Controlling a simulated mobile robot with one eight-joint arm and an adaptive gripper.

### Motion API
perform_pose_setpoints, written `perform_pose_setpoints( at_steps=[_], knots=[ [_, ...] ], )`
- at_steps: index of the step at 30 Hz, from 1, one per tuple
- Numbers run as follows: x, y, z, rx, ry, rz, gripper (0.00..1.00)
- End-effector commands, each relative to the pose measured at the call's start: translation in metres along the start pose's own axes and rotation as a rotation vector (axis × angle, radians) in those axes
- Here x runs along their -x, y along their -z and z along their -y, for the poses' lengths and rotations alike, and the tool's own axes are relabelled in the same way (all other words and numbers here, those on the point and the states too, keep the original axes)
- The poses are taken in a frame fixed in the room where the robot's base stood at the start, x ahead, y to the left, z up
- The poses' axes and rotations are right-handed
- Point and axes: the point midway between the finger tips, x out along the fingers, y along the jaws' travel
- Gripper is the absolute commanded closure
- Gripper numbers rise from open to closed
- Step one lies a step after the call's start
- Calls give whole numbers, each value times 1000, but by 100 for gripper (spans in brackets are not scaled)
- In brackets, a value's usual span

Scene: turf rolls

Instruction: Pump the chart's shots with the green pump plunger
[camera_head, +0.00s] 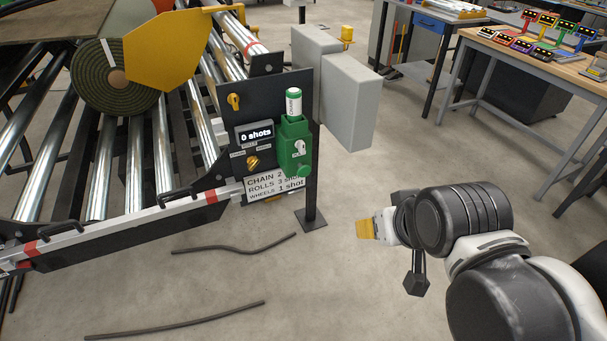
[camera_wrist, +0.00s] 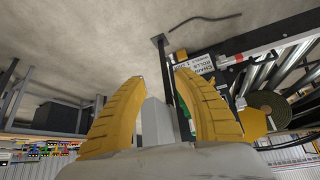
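The green pump (camera_head: 292,150) is fixed to a dark panel on the roller machine. Its plunger (camera_head: 293,103), a white labelled handle with a green top, stands upright above the body. The display (camera_head: 256,134) reads "0 shots". A yellow selector knob (camera_head: 252,162) sits below it. The chart (camera_head: 274,186) reads CHAIN 2, ROLLS 3, WHEELS 1 shot; part of its right side is hard to read. My gripper (camera_head: 366,229) is right of and below the pump, apart from it. In the wrist view its yellow fingers (camera_wrist: 161,78) are spread and empty; the chart (camera_wrist: 203,72) shows behind them.
A grey box (camera_head: 346,100) stands close right of the pump. A post (camera_head: 311,190) rises from a floor plate beside the panel. Turf roll (camera_head: 117,78) lies on the rollers. Workbenches (camera_head: 540,50) stand back right. Dark hoses lie on the otherwise clear floor.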

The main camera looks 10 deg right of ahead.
Motion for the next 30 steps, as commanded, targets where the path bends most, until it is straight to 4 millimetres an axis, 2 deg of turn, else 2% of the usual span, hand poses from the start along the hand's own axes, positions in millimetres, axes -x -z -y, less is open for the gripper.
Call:
perform_pose_setpoints(
  at_steps=[4, 5, 6, 8, 9, 30],
  knots=[
    [0, 0, 0, 0, 0, 0, 64],
    [0, 0, 0, 0, 0, 0, 68],
    [0, 0, 0, 0, 0, 0, 80],
    [0, 0, 0, 0, 0, 0, 99],
    [0, 0, 0, 0, 0, 0, 100],
    [0, 0, 0, 0, 0, 0, 100]
  ],
)
